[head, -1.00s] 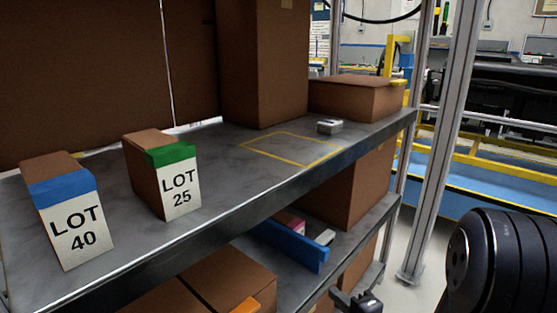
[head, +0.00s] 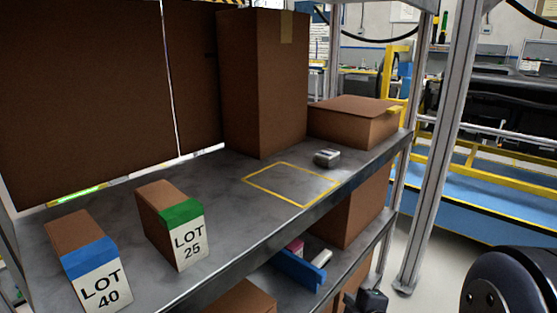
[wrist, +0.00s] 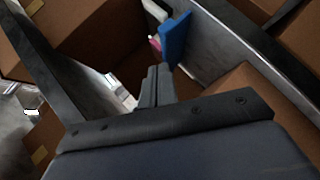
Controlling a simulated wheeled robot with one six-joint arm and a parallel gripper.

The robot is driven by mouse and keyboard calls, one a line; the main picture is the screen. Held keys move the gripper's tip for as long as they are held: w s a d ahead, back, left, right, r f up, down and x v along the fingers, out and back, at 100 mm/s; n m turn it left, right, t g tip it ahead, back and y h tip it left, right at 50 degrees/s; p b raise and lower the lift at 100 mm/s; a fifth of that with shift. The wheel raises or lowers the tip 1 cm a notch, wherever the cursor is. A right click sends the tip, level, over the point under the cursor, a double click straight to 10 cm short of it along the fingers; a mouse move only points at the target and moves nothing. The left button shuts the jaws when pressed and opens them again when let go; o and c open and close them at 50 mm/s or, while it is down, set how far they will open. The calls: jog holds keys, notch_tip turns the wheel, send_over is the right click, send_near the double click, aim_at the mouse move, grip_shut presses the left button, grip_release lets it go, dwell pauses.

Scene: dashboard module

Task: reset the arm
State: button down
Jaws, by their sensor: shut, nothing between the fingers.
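My gripper (wrist: 155,88) shows in the wrist view with its fingers together and nothing between them. In that view it points toward the lower shelf, with a blue piece (wrist: 175,38) beyond its fingertips. In the head view a dark part of my arm (head: 368,300) shows at the bottom edge, below the shelf front. A large dark arm link of mine fills the bottom right corner. The fingertips are not clear in the head view.
The upper shelf (head: 150,270) holds a LOT 40 box (head: 88,262), a LOT 25 box (head: 175,225), a small grey device (head: 327,158) and an empty yellow outline (head: 292,184). Large cartons (head: 262,85) stand behind. A metal post (head: 440,150) rises at right.

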jog(key=s+d+r+m+g+h+p, duration=0.1)
jog(key=s+r+m+g+h+p, duration=0.1)
jog(key=s+r+m+p, duration=0.2)
notch_tip(320, 180, up, 2)
jog(key=m+p, duration=0.1)
jog(key=p, duration=0.1)
jog(key=shift+s+r+g+p, duration=0.15)
jog(key=shift+g+p, duration=0.15)
dwell(0.3)
